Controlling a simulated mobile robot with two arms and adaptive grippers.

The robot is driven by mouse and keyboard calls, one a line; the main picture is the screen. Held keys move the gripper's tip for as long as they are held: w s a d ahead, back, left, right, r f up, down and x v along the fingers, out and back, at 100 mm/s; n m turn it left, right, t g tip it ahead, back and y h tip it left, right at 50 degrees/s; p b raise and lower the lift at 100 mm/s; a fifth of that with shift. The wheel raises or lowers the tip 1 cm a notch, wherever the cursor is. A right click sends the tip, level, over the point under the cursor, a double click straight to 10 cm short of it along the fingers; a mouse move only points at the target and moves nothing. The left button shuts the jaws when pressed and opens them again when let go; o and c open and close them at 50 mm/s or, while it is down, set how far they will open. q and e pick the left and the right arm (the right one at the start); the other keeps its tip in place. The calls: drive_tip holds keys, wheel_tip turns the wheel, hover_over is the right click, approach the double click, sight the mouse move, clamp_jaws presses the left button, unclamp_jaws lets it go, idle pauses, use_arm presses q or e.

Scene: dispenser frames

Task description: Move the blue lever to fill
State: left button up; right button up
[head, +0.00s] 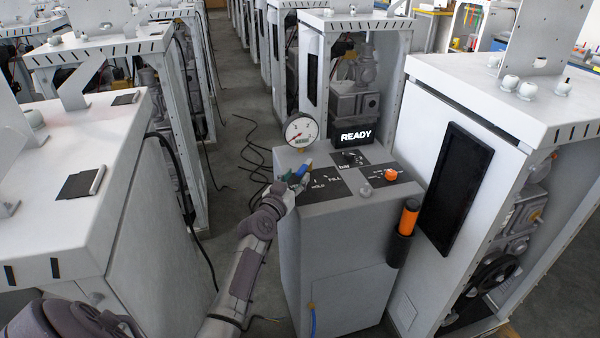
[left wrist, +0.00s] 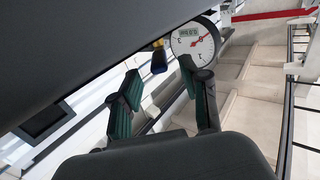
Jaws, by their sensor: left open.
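The blue lever (head: 303,170) is on the left side of the dispenser's dark top panel, by the HOLD and FILL labels (head: 334,179). It is small and partly hidden by my left gripper. My left gripper (head: 293,179) is at the panel's left edge, close to the lever. In the left wrist view, my left gripper (left wrist: 161,75) is open, with green-padded fingers apart. My right gripper is not in view.
The grey dispenser (head: 340,240) carries a round gauge (head: 301,131), a READY display (head: 356,136) and an orange button (head: 391,174). An orange-handled tool (head: 409,216) sits in a black holder on its right. White cabinets (head: 455,170) flank it closely. Black cables lie on the aisle floor.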

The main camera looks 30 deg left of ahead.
sight(298, 174)
use_arm(q)
drive_tip(key=shift+w+a, duration=0.15)
drive_tip(key=shift+w, duration=0.7)
drive_tip(key=shift+w+a, duration=0.15)
drive_tip(key=shift+w, duration=0.65)
clamp_jaws()
